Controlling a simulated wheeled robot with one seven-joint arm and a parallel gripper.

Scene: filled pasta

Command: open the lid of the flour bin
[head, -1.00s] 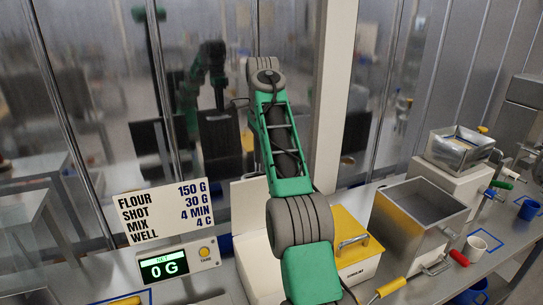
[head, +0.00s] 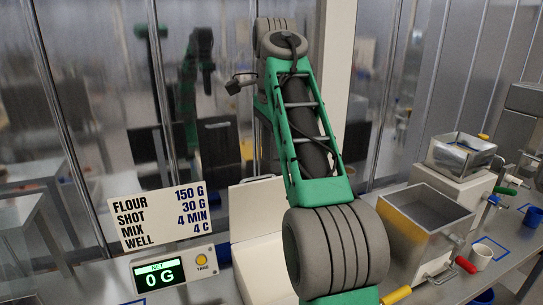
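A white box (head: 262,262), perhaps the flour bin, stands on the counter right of the scale, partly behind my arm. A pale upright panel (head: 258,207) rises at its back; I cannot tell whether it is a raised lid. A yellow-topped box with a handle, seen earlier just right of it, is now hidden behind my arm. My green and grey arm crosses the middle of the head view. My gripper is out of view, so its hold and its place relative to the bin do not show.
A scale (head: 172,272) reads 0 G below a recipe sign (head: 163,217). To the right are an open metal hopper (head: 428,212), a second metal machine (head: 460,152), a white cup (head: 481,256) and a blue cup (head: 532,216). A yellow handle (head: 397,294) lies near the front.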

